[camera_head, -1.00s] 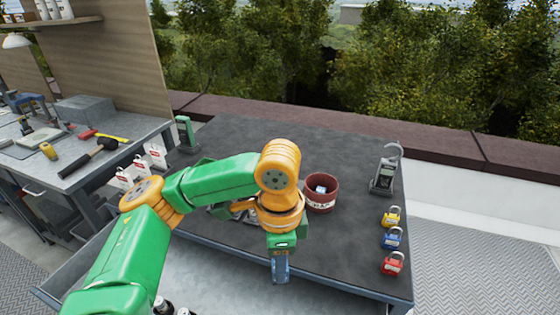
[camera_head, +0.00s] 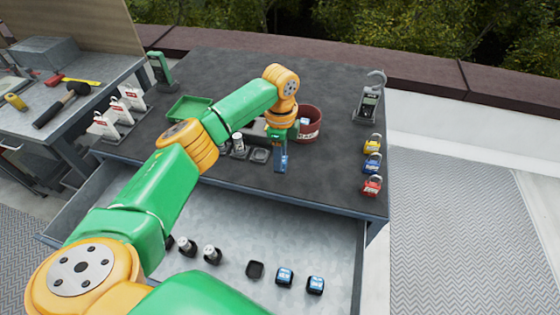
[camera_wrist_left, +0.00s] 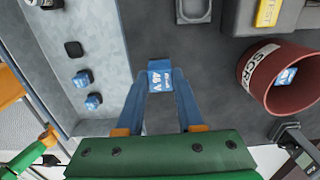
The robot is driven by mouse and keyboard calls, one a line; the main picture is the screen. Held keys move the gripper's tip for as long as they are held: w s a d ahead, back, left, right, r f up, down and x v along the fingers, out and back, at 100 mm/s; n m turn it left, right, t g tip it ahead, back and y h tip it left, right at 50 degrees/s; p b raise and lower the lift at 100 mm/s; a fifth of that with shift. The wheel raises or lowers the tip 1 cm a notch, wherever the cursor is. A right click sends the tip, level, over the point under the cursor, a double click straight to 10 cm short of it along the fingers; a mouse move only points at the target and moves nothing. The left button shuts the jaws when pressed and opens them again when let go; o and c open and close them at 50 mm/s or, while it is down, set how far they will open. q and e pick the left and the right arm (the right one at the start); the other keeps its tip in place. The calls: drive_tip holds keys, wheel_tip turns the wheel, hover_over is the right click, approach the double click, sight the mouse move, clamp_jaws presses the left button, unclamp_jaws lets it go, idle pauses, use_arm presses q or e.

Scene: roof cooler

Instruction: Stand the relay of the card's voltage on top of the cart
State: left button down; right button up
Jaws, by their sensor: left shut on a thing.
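My left gripper (camera_head: 281,166) is shut on a blue relay, over the front part of the cart's dark top (camera_head: 335,170). In the left wrist view the relay (camera_wrist_left: 161,76) sits between the fingertips with white lettering, too small to read surely. Whether it touches the top I cannot tell. Two more blue relays, one (camera_head: 285,277) beside the other (camera_head: 315,285), sit in the open drawer (camera_head: 335,245) next to an empty black holder (camera_head: 255,269). Another blue relay (camera_wrist_left: 288,76) lies in the red-brown scrap bin (camera_head: 310,121). Several white cards (camera_head: 133,98) stand at the cart's left; their text is unreadable.
Yellow, blue and red padlocks (camera_head: 372,163) line the cart's right edge. A grey clamp meter (camera_head: 368,100) stands behind them. A green tray (camera_head: 189,108) is at the left. The front right of the top is clear.

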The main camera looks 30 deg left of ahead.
use_arm(q)
wheel_tip(320, 180, down, 3)
drive_tip(key=shift+r+p, duration=0.15)
drive_tip(key=shift+p, duration=0.4)
drive_tip(key=shift+w+f, duration=0.1)
drive_tip(key=shift+f, duration=0.35)
drive_tip(key=c, duration=0.5)
unclamp_jaws()
drive_tip(key=shift+c, duration=0.2)
drive_tip(key=shift+r, duration=0.4)
wheel_tip(320, 180, up, 12)
drive_tip(key=shift+f+b, duration=0.2)
drive_tip(key=shift+b, duration=0.65)
